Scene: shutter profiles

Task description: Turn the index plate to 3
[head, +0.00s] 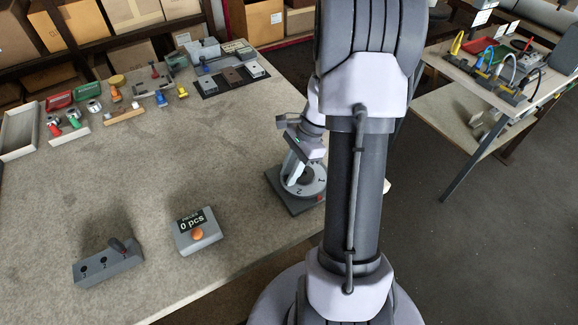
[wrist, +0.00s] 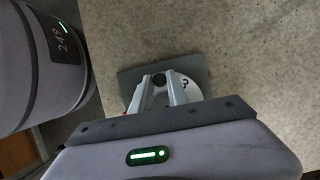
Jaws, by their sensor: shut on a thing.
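The index plate (head: 312,189) is a light round disc with dark numerals on a dark grey square base (head: 292,205) near the table's front edge. In the head view a 2 faces the front and a 1 sits to its right. My gripper (head: 297,178) reaches down onto the plate. In the wrist view its fingers (wrist: 160,84) are closed about a dark knob on the plate. A small red mark shows at the base's edge, partly hidden by my arm.
A grey counter box (head: 198,237) reading 0 pcs, with an orange button, and a grey block (head: 108,268) with numbered holes and a lever stand left of the plate. Trays and small parts line the back. The table's middle is clear.

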